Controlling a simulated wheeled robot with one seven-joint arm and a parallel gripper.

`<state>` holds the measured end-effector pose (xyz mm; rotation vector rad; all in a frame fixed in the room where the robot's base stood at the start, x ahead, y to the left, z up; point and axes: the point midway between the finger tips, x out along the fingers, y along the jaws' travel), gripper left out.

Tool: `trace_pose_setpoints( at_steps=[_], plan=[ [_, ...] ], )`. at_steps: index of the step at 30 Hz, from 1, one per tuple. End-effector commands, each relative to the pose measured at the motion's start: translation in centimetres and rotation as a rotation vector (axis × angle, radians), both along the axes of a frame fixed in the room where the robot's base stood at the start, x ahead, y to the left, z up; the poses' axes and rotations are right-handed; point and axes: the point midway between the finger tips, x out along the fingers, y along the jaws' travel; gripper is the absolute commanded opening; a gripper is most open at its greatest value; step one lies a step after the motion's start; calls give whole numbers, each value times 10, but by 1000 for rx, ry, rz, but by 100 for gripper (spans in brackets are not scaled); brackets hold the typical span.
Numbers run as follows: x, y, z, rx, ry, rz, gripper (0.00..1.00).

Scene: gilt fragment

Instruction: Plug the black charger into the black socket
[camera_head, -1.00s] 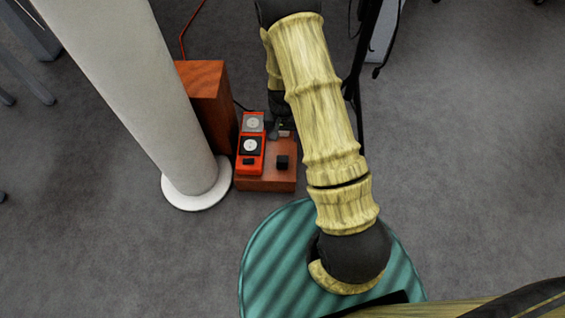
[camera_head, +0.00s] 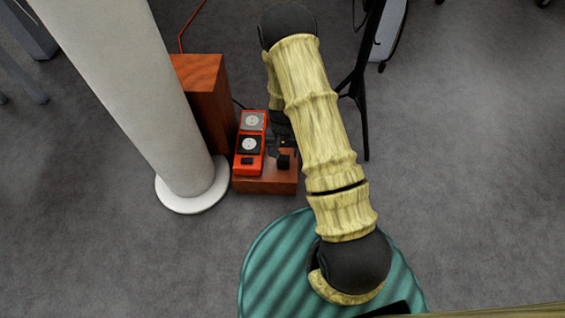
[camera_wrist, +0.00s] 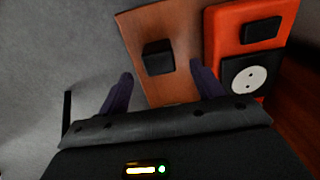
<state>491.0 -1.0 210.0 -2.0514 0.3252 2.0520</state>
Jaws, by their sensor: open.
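The black charger (camera_wrist: 158,58) is a small dark block on the wooden block's top. In the wrist view it lies beyond and between my fingertips, apart from them. In the head view the charger (camera_head: 283,162) is at the right part of the wooden block. The black socket (camera_wrist: 243,77) is a dark square with a round two-hole face on the red power strip; it also shows in the head view (camera_head: 250,145). My gripper (camera_wrist: 160,79) is open and empty, its fingers either side of the charger's line. In the head view my arm partly hides the gripper.
The red strip (camera_wrist: 223,34) also carries a grey socket (camera_head: 253,121) and a black switch-like block (camera_wrist: 261,30). The wooden block (camera_head: 262,185) sits beside a taller wooden box (camera_head: 203,95) and a white column (camera_head: 135,90). A dark stand (camera_head: 365,125) is to the right.

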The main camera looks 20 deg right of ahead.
Motion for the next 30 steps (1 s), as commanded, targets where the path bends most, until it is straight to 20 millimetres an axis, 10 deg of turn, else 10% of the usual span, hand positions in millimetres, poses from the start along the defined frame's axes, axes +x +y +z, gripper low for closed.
trace_pose_setpoints(
  at_steps=[30],
  plan=[
    [-1,-1,-52,0,-1,1,66]
  ],
)
